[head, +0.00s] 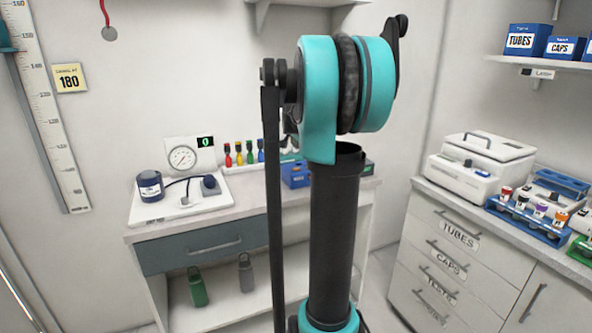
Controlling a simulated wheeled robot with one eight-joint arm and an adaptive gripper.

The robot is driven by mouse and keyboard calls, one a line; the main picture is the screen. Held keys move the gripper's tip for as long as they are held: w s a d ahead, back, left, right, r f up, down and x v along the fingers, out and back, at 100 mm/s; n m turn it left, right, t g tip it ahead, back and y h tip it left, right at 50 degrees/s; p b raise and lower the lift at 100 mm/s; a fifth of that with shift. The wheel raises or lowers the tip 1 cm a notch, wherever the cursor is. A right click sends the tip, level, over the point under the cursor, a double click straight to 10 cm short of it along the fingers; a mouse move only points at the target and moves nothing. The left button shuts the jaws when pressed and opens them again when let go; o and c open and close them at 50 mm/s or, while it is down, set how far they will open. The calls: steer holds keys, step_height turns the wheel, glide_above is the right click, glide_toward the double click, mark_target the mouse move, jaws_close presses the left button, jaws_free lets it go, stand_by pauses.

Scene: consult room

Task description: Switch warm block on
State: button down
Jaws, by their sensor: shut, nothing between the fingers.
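No label reading warm block can be made out. A white lidded device (487,148) with a handle on top stands on the right counter, with a small panel on its front. To its right is a smaller pale unit (540,194) with a blue piece (563,180) on top, partly behind a tube rack. I cannot tell which of these is the warm block, or whether either is on. My gripper cannot be made out; my arm's teal joint and dark links fill the middle of the view, well left of the devices.
The blue rack (528,222) of capped tubes stands at the right counter's front edge. Drawers (447,255) are below. A shelf (540,66) with blue boxes hangs above. The left desk (230,222) holds a gauge (183,158), a cuff and colored bottles. Floor shows between the two units.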

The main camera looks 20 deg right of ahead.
mark_target(296, 169)
steer(key=shift+f, duration=3.3)
steer(key=shift+f, duration=0.1)
steer(key=shift+f, duration=0.3)
steer(key=shift+f, duration=0.4)
steer(key=shift+r, duration=0.85)
steer(key=shift+r, duration=2.5)
